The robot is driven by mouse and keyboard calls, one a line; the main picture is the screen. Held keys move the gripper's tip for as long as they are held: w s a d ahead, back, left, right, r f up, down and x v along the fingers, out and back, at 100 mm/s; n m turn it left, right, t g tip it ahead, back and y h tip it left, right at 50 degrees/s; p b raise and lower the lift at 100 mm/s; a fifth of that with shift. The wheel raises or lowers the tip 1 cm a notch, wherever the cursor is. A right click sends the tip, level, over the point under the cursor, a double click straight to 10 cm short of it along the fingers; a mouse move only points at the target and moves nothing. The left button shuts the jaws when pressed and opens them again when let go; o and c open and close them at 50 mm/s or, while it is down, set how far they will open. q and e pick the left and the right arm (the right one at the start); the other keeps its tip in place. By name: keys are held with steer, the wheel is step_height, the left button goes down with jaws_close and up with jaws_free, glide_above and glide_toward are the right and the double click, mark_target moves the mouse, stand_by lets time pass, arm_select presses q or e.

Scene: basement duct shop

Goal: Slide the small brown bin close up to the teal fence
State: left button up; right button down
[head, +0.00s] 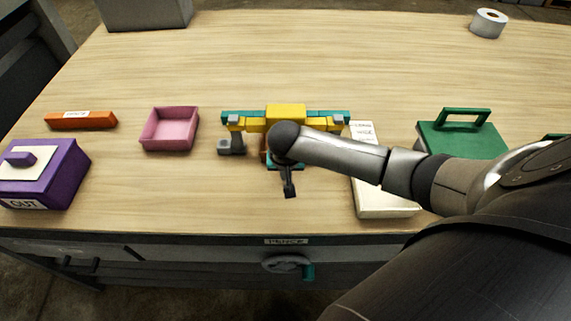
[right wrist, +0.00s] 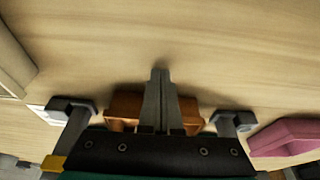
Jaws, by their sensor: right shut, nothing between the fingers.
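The teal fence (head: 338,117) is a low bar across the middle of the table, with yellow parts and a grey foot (head: 232,145) at its left. The small brown bin (head: 264,146) is mostly hidden behind my right wrist, on the near side of the fence. In the right wrist view the bin (right wrist: 125,108) shows on both sides of my fingers. My right gripper (head: 290,192) is shut and empty, its fingers lying across the bin in the right wrist view (right wrist: 160,76). I cannot tell whether they touch it, or how wide the bin-to-fence gap is. My left gripper is out of view.
A pink tray (head: 170,130), orange bar (head: 80,121) and purple box (head: 48,178) stand to the left. A white box (head: 386,204) and green handled case (head: 450,140) stand to the right. The table's front edge is close; the table behind the fence is largely clear.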

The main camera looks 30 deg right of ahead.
steer(key=shift+w+d, duration=0.35)
steer(key=shift+w, duration=0.25)
steer(key=shift+w+d, duration=0.3)
steer(key=shift+w, duration=0.25)
steer(key=shift+w+d, duration=0.2)
steer(key=shift+w, duration=0.1)
steer(key=shift+w+d+r+b, duration=0.1)
steer(key=shift+w+d+b, duration=0.05)
steer(key=shift+w+b, duration=0.15)
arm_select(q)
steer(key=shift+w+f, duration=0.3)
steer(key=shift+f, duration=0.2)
arm_select(e)
steer(key=shift+w+d+p, duration=0.35)
steer(key=shift+w+p, duration=0.05)
steer(key=shift+w, duration=0.15)
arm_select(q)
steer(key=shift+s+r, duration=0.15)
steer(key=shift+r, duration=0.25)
arm_select(e)
steer(key=shift+w+d+r, duration=0.1)
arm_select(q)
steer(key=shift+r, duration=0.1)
